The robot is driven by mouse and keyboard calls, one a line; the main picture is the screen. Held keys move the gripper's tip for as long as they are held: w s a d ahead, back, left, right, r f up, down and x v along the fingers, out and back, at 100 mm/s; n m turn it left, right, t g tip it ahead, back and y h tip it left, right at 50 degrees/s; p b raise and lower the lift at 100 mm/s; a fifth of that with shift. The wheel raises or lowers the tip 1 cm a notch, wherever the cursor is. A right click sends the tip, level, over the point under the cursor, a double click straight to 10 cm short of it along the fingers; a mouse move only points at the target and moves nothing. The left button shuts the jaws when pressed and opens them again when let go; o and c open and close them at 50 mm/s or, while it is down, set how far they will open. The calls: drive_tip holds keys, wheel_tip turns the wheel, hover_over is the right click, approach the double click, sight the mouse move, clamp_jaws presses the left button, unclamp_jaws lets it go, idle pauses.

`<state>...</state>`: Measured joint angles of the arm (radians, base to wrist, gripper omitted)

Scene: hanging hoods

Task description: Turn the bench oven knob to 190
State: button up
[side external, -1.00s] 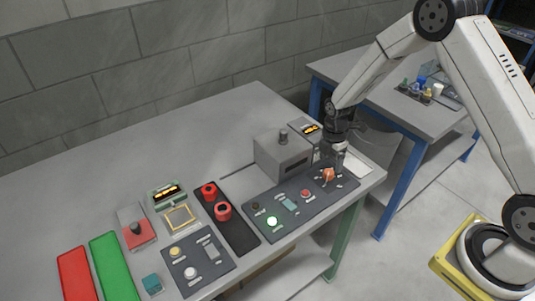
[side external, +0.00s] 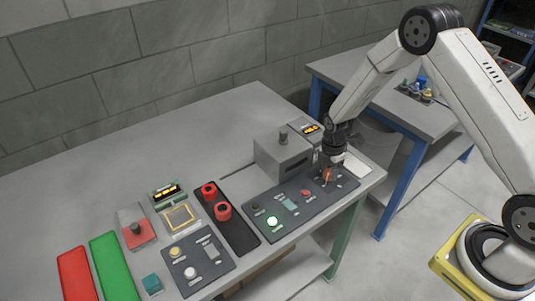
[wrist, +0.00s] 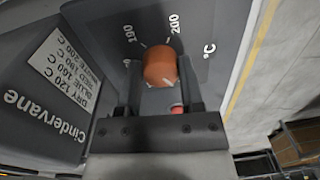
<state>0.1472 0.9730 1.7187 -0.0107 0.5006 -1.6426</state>
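The orange knob (wrist: 160,66) sits on a dark panel (wrist: 215,65) marked 190, 200 and °C in the wrist view. The 190 mark is up and left of the knob, the 200 mark up and right. My gripper (wrist: 161,80) has one finger on each side of the knob, very close to its edges; I cannot tell whether they press on it. The knob's pointer is not clear. In the side view my gripper (side external: 328,172) points down over the knob (side external: 327,175), which shows between the fingers.
An amber display (side external: 310,128) stands behind. The bench's left rear is clear.

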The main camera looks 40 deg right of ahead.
clamp_jaws()
drive_tip(key=shift+m, duration=0.5)
drive_tip(key=m, duration=1)
drive_tip(key=shift+m+y, duration=0.3)
drive_tip(key=shift+m, duration=0.1)
drive_tip(key=m, duration=0.6)
drive_tip(key=shift+t, duration=0.3)
drive_tip(key=m, duration=0.6)
